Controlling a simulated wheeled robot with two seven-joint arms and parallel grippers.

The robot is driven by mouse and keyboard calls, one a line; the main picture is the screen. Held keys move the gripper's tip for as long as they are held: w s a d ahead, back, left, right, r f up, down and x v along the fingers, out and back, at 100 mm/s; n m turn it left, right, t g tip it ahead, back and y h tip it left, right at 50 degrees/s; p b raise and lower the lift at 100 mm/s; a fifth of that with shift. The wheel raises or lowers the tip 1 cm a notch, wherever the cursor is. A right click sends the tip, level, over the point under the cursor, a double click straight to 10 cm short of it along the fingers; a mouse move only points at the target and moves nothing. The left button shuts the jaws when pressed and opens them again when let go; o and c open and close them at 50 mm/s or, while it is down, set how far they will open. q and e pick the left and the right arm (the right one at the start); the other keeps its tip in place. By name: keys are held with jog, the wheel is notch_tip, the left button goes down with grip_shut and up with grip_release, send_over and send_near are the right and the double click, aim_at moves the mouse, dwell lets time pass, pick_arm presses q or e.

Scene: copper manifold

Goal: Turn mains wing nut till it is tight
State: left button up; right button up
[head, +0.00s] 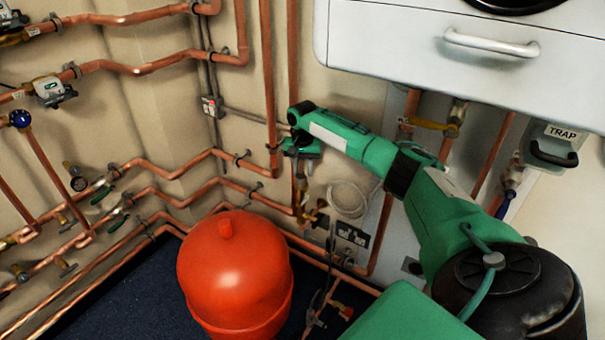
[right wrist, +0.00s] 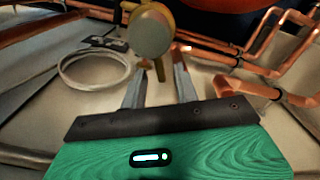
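In the head view my right gripper (head: 303,160) points down over a brass fitting (head: 303,205) on the vertical copper pipe by the wall. In the right wrist view the two grey fingers of the right gripper (right wrist: 160,70) stand apart, with a gap between them. Past their tips is a brass fitting with a round, dull disc face (right wrist: 150,35). A small brass piece shows between the fingertips, and I cannot tell whether the fingers touch it. I cannot make out the wing nut for certain. My left gripper is not in view.
A red round tank (head: 235,270) stands below and left of the gripper. Copper pipes (head: 180,170) line the walls. A coiled white hose (head: 348,200) and a socket plate (head: 352,236) are just right of the fitting. A white cabinet (head: 450,45) overhangs at upper right.

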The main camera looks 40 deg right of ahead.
jog(key=shift+f, duration=0.75)
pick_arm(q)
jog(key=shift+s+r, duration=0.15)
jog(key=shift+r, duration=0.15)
pick_arm(e)
grip_shut()
